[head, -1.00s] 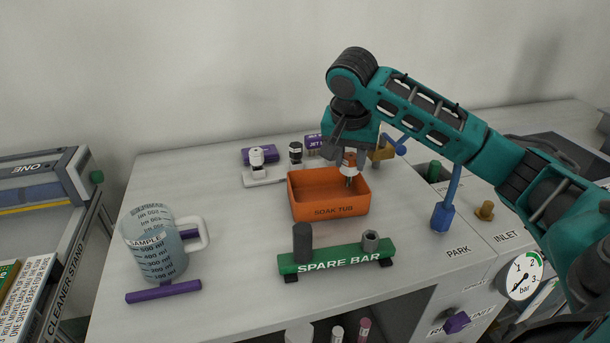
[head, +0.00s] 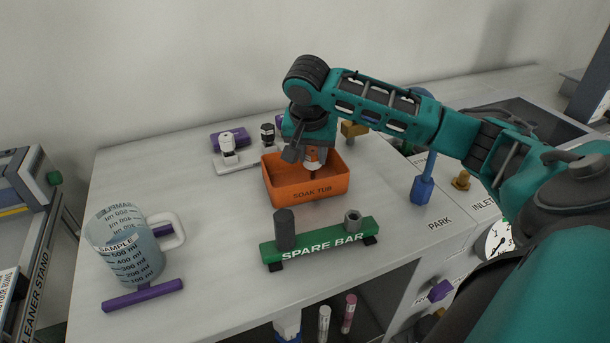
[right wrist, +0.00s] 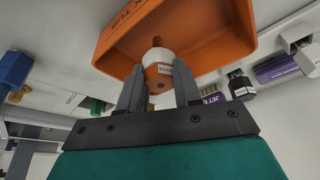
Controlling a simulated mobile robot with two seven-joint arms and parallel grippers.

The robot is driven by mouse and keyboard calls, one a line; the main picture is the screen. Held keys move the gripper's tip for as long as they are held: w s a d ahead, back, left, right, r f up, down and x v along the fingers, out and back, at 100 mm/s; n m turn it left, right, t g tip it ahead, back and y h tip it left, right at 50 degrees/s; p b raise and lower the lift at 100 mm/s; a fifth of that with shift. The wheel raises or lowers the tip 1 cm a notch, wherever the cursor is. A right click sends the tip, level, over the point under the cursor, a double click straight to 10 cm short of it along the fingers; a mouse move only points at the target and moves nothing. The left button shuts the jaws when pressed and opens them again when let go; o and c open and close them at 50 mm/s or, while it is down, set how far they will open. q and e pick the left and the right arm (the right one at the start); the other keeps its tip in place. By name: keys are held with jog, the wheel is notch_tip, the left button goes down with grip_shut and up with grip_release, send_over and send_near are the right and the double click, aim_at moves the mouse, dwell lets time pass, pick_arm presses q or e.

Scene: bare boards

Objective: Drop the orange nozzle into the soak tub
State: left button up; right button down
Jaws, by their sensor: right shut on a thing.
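The orange nozzle (right wrist: 157,78), with a white band and a small label, is between the two fingers of my right gripper (right wrist: 159,92), which is shut on it. In the head view the nozzle (head: 315,156) points down over the back part of the soak tub. The soak tub (head: 312,192) is an open orange box with its name on the front. It also shows in the right wrist view (right wrist: 220,28). My right gripper (head: 313,150) is partly hidden by its own wrist. Whether the nozzle's tip is below the rim I cannot tell. My left gripper is not in view.
A green spare bar (head: 320,243) stands in front of the tub, with a clear sample jug (head: 128,250) to the left. A white rack (head: 236,160) is behind left. A blue post (head: 422,185) and a brass fitting (head: 461,181) are right.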

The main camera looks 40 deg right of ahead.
jog(key=c, duration=1)
grip_release()
jog(key=shift+c, duration=0.2)
jog(key=o, duration=0.3)
jog(key=shift+o, duration=0.2)
jog(key=v, duration=1.2)
jog(key=shift+r, duration=0.35)
jog(key=shift+s+a, duration=0.1)
jog(key=shift+s, duration=0.1)
